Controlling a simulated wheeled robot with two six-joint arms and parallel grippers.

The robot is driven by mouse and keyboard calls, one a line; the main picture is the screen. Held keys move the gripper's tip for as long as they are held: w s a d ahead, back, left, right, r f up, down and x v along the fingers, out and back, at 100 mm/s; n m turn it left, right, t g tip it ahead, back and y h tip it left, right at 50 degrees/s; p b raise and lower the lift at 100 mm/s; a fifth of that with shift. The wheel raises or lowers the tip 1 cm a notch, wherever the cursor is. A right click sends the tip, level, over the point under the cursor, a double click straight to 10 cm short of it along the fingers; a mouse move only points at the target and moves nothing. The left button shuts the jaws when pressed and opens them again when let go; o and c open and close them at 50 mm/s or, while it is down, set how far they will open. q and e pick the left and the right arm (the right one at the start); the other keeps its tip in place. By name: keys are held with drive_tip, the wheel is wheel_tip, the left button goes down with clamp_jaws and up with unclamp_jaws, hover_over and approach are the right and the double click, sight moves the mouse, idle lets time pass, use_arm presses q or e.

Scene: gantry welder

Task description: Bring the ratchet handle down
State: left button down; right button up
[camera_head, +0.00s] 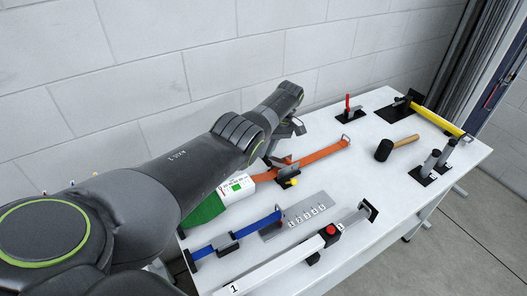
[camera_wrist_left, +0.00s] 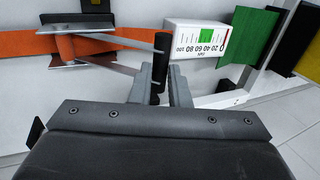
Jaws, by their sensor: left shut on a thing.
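The ratchet handle shows in the left wrist view as a black grip (camera_wrist_left: 158,66) on two grey lever bars, which run left to the ratchet body (camera_wrist_left: 82,48) on an orange strap (camera_wrist_left: 25,46). My left gripper (camera_wrist_left: 160,88) is shut on this grip, with one finger on each side of it. In the head view my left gripper (camera_head: 270,158) is low over the table, beside the orange strap (camera_head: 318,156); my wrist and fingers partly hide the ratchet there. My right gripper is in neither view.
A white gauge box (camera_head: 239,187) marked 0 to 100 and a green block (camera_head: 204,211) lie close to the ratchet. A blue strap (camera_head: 250,228), a numbered grey plate (camera_head: 297,215), a mallet (camera_head: 384,149) and a yellow-handled clamp (camera_head: 437,119) share the white table (camera_head: 350,185).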

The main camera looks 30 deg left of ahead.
use_arm(q)
drive_tip(key=shift+w+d+f, duration=0.15)
drive_tip(key=shift+w+d, duration=0.15)
drive_tip(key=shift+d, duration=0.15)
drive_tip(key=c, duration=1.7)
unclamp_jaws()
drive_tip(key=shift+o, duration=1.2)
drive_tip(key=shift+w+d+f, duration=0.15)
drive_tip(key=shift+w+f, duration=0.1)
drive_tip(key=shift+w, duration=0.05)
drive_tip(key=shift+o, duration=0.5)
drive_tip(key=shift+w+f, duration=0.1)
drive_tip(key=shift+w, duration=0.1)
drive_tip(key=shift+s, duration=0.2)
